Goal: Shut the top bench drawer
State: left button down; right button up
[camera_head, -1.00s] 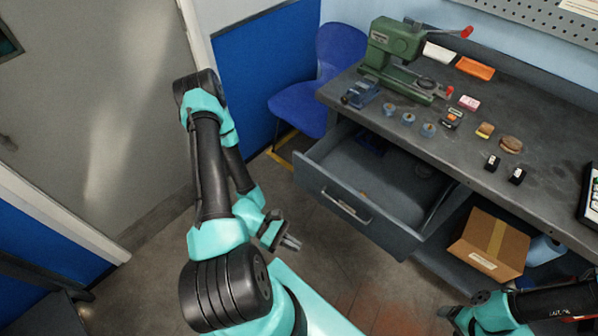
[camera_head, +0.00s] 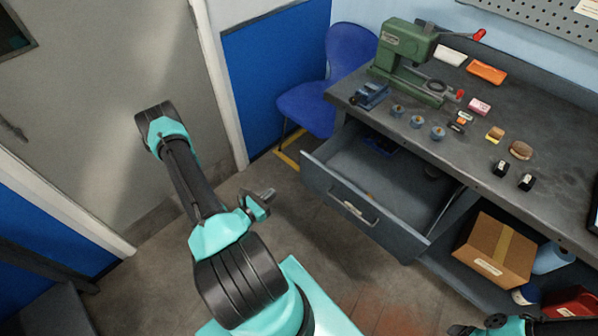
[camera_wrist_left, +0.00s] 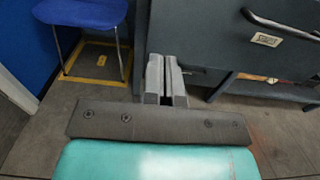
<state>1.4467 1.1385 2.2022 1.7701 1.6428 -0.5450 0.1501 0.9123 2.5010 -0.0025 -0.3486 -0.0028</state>
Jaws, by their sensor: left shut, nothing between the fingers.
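The top bench drawer (camera_head: 338,208) is pulled well out from under the bench top in the head view. Its front carries a metal handle (camera_head: 352,212). A few small items lie inside it. My left gripper (camera_head: 267,194) is in front of the drawer and to its left, apart from it. In the left wrist view the left fingers (camera_wrist_left: 166,78) are together with nothing between them, and the drawer front with its handle (camera_wrist_left: 280,24) shows at the upper right. My right arm (camera_head: 492,328) only just shows at the bottom edge; its gripper's fingers do not show.
A blue chair (camera_head: 306,108) stands left of the bench. The bench top (camera_head: 464,130) holds a green press (camera_head: 405,50) and small parts. A cardboard box (camera_head: 494,250) sits on the lower shelf. The floor between my left gripper and the drawer is clear.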

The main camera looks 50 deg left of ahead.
aim_at(303, 168)
pick_arm(q)
jog(key=w, duration=0.9)
jog(key=w+a, duration=0.1)
jog(key=w, duration=0.3)
jog(key=shift+w, duration=0.55)
jog(key=shift+w+a, duration=0.1)
